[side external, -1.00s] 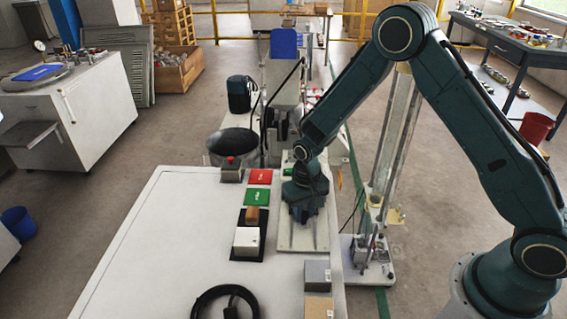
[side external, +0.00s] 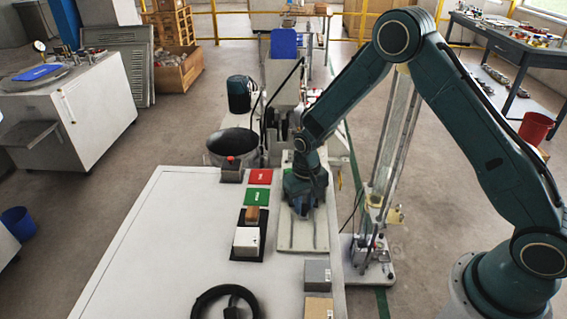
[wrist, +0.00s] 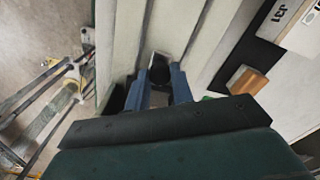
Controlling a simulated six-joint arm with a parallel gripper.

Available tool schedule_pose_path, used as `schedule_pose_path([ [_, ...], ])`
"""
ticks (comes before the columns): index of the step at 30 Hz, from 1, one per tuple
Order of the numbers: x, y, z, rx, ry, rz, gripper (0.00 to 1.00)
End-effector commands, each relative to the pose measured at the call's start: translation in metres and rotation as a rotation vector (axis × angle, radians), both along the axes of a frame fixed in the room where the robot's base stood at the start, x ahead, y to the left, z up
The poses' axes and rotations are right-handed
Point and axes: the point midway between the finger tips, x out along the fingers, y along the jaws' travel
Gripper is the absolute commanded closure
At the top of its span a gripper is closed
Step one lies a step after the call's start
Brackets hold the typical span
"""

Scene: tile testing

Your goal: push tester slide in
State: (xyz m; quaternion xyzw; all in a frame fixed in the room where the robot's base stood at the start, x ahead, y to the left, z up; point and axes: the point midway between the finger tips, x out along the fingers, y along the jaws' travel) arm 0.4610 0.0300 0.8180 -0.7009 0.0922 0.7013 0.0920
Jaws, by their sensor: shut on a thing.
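The tester slide unit (side external: 303,237) is a long pale plate at the right side of the white table in the side view. In the wrist view its pale rails (wrist: 122,45) run lengthwise. My gripper (side external: 304,212) is low over this plate, pointing down. In the wrist view the blue fingers of my gripper (wrist: 161,84) stand on either side of a small dark knob (wrist: 160,70) and are shut on it. The knob is partly hidden between the fingers. The side view hides it behind my gripper.
The left tabletop (side external: 150,250) is clear.

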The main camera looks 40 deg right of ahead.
Motion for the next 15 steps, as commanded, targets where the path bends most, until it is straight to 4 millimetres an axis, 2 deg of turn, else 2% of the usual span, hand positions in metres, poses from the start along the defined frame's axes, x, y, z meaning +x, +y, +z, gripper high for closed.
schedule_pose_path([
  [15, 0.014, -0.013, 0.001, 0.001, -0.004, 0.001, 0.93],
])
